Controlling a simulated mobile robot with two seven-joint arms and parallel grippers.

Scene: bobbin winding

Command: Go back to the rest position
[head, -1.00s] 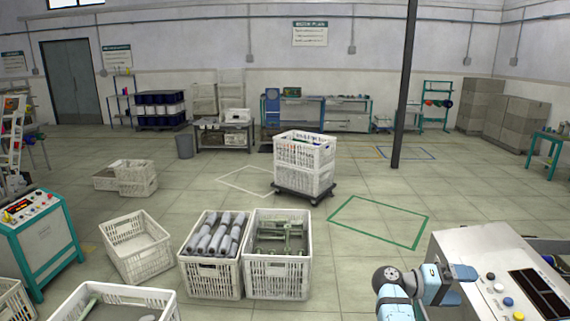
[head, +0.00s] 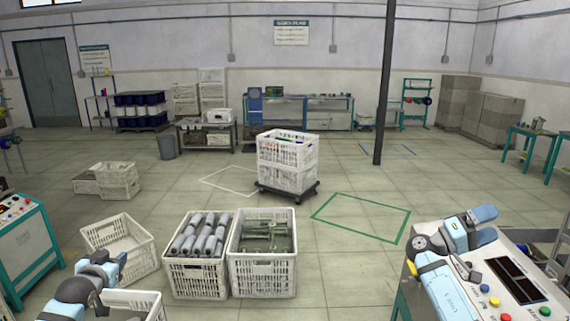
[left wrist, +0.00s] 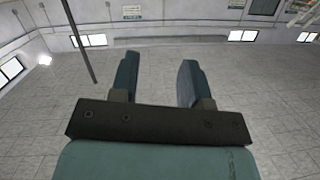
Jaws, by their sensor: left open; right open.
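My left arm (head: 88,282) has come in at the bottom left of the head view, over the near crates. In the left wrist view my left gripper (left wrist: 160,62) is open, its two blue fingers apart with nothing between them, and only floor and wall show beyond. My right arm (head: 452,240) is folded at the lower right of the head view, over the button console.
A console with buttons (head: 525,262) stands close at the right. A crate of grey rolls (head: 198,280) and a crate of green parts (head: 262,277) stand in front. Stacked crates (head: 287,180) sit on a dolly.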

